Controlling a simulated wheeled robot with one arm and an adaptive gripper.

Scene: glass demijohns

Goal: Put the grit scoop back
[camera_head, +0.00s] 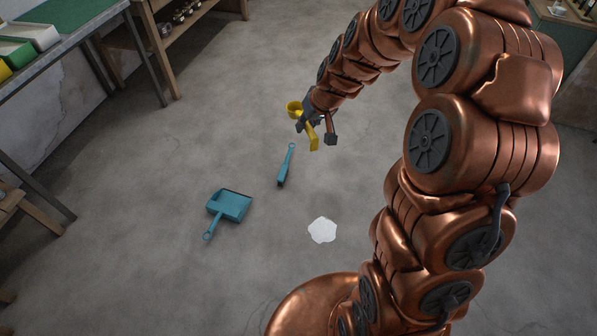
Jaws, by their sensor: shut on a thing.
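The grit scoop (294,108) is yellow, with a round cup at the upper left and a handle running down to the right. My gripper (315,132) is shut on the scoop, around its handle, and holds it above the floor. Part of the handle is hidden by the dark fingers. The copper-coloured arm reaches over from the right side of the picture.
A teal dustpan (230,205), a teal brush (286,166) and a white patch (322,230) are on the grey floor. A green-topped bench (75,14) with white, green and yellow bins is at upper left. Wooden shelving (172,38) stands behind. The middle floor is mostly clear.

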